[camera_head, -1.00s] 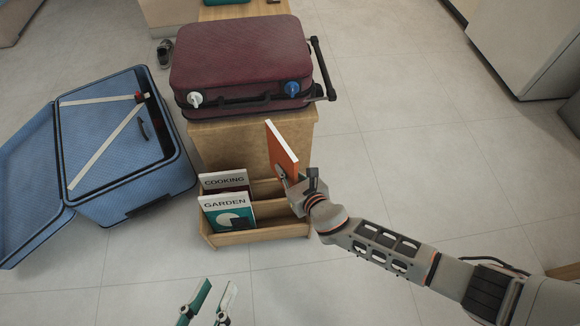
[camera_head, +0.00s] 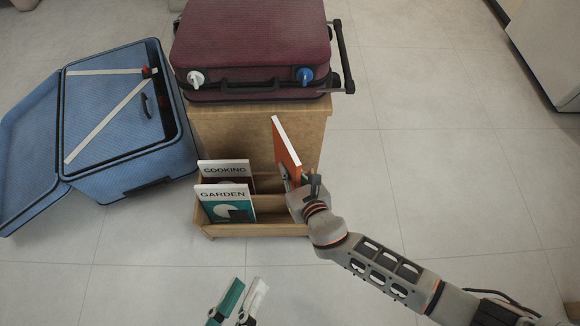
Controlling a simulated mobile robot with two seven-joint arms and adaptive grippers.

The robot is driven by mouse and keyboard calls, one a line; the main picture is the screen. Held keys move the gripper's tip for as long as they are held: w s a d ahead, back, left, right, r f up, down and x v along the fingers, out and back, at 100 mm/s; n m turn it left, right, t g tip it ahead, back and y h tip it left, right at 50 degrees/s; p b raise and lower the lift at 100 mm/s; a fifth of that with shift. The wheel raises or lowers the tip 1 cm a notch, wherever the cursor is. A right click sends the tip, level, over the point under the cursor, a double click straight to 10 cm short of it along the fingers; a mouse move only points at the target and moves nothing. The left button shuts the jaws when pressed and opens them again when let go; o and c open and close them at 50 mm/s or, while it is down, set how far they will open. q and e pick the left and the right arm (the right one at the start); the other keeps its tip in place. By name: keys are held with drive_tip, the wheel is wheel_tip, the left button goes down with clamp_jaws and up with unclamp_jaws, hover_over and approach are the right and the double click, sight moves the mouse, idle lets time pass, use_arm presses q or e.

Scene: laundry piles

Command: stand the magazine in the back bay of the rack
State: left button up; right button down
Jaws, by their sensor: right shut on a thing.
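The magazine (camera_head: 287,148) has an orange cover and a white edge. It is upright and slightly tilted above the right part of the wooden rack (camera_head: 255,230). My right gripper (camera_head: 291,182) is shut on its lower part and hides its bottom edge, so I cannot tell whether it touches the rack. On the rack's left side, the COOKING magazine (camera_head: 224,169) stands behind the GARDEN magazine (camera_head: 226,203). My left gripper (camera_head: 248,283) is open and empty, low in the view in front of the rack.
A wooden box (camera_head: 250,126) stands right behind the rack with a maroon suitcase (camera_head: 250,45) on it. An open blue suitcase (camera_head: 120,150) lies to the left. The floor right of the rack is clear apart from my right arm.

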drive_tip(key=shift+f, duration=0.5)
use_arm(q)
drive_tip(key=shift+d, duration=0.1)
use_arm(e)
drive_tip(key=c, duration=2.1)
unclamp_jaws()
drive_tip(key=shift+c, duration=0.2)
